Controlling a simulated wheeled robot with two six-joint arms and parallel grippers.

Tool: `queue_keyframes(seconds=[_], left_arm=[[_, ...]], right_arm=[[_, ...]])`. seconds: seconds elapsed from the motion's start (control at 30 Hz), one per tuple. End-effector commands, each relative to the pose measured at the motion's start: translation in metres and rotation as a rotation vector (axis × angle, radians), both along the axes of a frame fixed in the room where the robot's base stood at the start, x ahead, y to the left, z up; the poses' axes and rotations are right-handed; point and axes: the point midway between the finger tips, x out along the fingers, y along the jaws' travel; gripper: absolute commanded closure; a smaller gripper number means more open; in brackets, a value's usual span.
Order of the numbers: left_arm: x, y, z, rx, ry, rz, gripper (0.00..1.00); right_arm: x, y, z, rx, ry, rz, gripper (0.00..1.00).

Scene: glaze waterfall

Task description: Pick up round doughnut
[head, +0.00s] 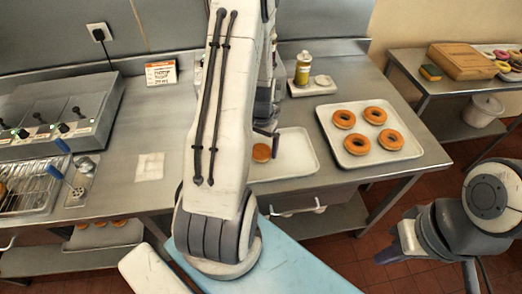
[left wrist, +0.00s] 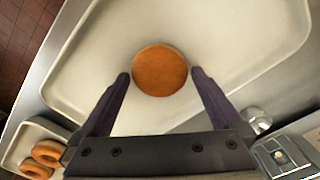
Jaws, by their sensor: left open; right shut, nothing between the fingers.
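The round doughnut (head: 262,152), brown with no hole, lies on a white tray (head: 296,158) on the steel counter. In the left wrist view the doughnut (left wrist: 160,70) sits centred just ahead of and between the fingertips, with bare tray around it. My left gripper (left wrist: 160,78) is open, with one dark finger on each side of the doughnut and nothing held. In the head view my left gripper (head: 268,133) is close to the doughnut, partly hidden behind my arm. My right gripper (head: 386,256) is shut and empty, low at the right, away from the counter.
A second tray (head: 328,136) with several ring doughnuts stands to the right. A yellow bottle (head: 303,69) stands behind. A fryer (head: 60,120) is at the left. A side table (head: 430,80) with a wooden box (head: 460,61) is at the far right.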

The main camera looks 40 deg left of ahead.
Motion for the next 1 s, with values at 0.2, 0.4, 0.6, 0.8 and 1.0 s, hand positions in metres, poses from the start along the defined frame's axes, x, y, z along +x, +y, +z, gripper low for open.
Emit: queue_keyframes(seconds=[0.2, 0.4, 0.6, 0.8, 1.0], left_arm=[[0.0, 0.0, -0.009, 0.001, -0.002, 0.0, 0.0], [0.0, 0.0, -0.009, 0.0, -0.002, 0.0, 0.23], [0.0, 0.0, -0.009, 0.0, -0.002, 0.0, 0.69], [0.0, 0.0, -0.008, 0.001, -0.002, 0.0, 0.69], [0.001, 0.001, 0.003, 0.002, -0.005, 0.0, 0.69]], right_arm=[[0.0, 0.0, 0.002, 0.0, 0.0, 0.0, 1.0], [0.0, 0.0, 0.002, 0.0, 0.0, 0.0, 1.0], [0.0, 0.0, 0.002, 0.0, 0.0, 0.0, 1.0], [0.0, 0.0, 0.001, 0.0, 0.0, 0.0, 1.0], [0.0, 0.0, -0.003, 0.0, 0.0, 0.0, 1.0]])
